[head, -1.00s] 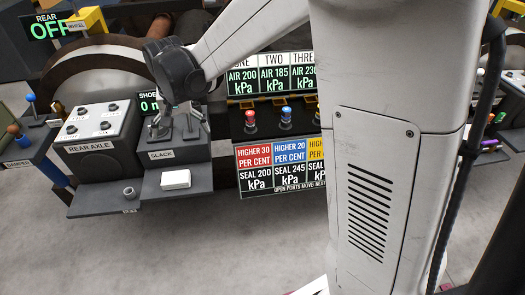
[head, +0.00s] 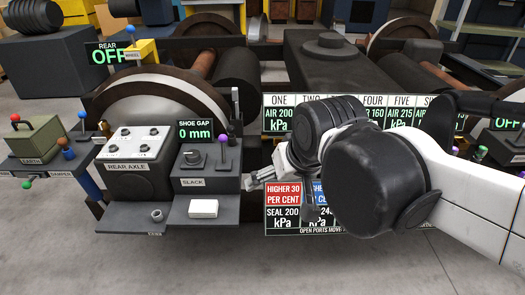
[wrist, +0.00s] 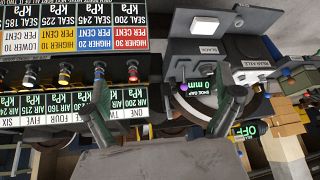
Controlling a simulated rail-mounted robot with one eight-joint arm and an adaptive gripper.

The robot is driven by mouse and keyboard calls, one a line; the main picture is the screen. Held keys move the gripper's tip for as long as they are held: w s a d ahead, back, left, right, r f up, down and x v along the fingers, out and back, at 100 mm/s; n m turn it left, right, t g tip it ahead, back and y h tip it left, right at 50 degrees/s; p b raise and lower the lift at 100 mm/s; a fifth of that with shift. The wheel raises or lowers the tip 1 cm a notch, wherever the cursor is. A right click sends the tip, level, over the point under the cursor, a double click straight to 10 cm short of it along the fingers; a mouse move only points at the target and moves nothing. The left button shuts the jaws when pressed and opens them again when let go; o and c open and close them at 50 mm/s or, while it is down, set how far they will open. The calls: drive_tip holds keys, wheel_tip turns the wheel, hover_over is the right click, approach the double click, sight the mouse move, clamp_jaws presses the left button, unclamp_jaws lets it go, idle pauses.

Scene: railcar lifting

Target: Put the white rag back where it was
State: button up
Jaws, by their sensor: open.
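The white rag (head: 203,208) lies as a small folded block on the dark shelf (head: 185,221) in front of the SLACK box (head: 205,170). In the wrist view the rag (wrist: 205,26) shows upside down near the top, right of centre, with the SLACK box (wrist: 193,73) below it. My gripper (head: 282,190) is to the right of the SLACK box, in front of the pressure panel, apart from the rag. In the wrist view my gripper (wrist: 168,95) has its two fingers wide apart with nothing between them.
The SLACK box carries a purple-knobbed lever (head: 222,141). The REAR AXLE box (head: 135,165) stands to its left, with a small ring (head: 156,215) on the shelf below. The pressure panel (head: 284,207) is behind my gripper. Grey floor in front is clear.

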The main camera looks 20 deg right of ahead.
drive_tip(key=shift+t, duration=0.5)
drive_tip(key=s, duration=0.1)
drive_tip(key=s+d, duration=0.1)
drive_tip(key=s+f, duration=0.1)
drive_tip(key=s, duration=0.1)
drive_tip(key=shift+d+f, duration=0.1)
drive_tip(key=shift+d, duration=0.1)
wheel_tip(320, 180, up, 8)
drive_tip(key=p, duration=0.8)
